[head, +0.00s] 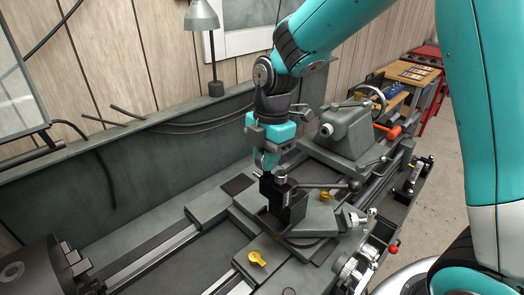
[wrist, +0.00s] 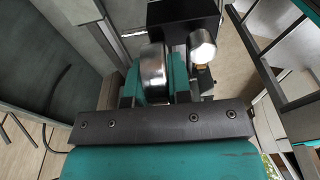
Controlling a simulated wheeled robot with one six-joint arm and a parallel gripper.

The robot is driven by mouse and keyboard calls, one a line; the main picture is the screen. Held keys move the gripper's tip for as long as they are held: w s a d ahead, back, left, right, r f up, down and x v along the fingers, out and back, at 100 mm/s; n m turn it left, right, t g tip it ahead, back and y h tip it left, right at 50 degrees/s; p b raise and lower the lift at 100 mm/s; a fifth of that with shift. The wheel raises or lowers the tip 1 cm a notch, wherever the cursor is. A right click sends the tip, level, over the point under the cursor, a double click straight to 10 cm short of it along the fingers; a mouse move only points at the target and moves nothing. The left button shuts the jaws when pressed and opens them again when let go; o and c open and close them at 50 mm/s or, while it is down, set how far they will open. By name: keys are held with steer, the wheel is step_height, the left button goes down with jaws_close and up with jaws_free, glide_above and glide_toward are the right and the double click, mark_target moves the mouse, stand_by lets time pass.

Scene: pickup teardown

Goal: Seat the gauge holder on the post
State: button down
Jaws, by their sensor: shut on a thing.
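My gripper (head: 267,164) is above the lathe's carriage, pointing down, at the upper left of the dark post (head: 290,208). In the wrist view its teal fingers (wrist: 154,82) are closed on the two sides of a shiny round metal part (wrist: 153,66), which I take to be part of the gauge holder. A black block (wrist: 183,14) with a silver round knob (wrist: 203,46) is just beyond the fingers. In the head view the black holder body (head: 267,188) is against or very close to the post's left side. Whether it is fully down is hidden.
A handle lever (head: 335,185) sticks out right of the post. The grey tailstock (head: 345,135) stands behind it and the chuck (head: 30,270) is at lower left. Yellow knobs (head: 257,258) sit on the carriage. The bed left of the carriage is mostly clear.

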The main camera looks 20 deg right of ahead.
mark_target(265, 188)
steer(key=shift+w+f, duration=0.2)
steer(key=shift+f+b, duration=3.55)
steer(key=shift+f, duration=0.95)
steer(key=c, duration=1)
jaws_free()
steer(key=shift+s, duration=0.1)
steer(key=shift+o, duration=0.2)
steer(key=shift+f, duration=0.1)
steer(key=shift+r+p, duration=2.4)
steer(key=shift+r, duration=0.7)
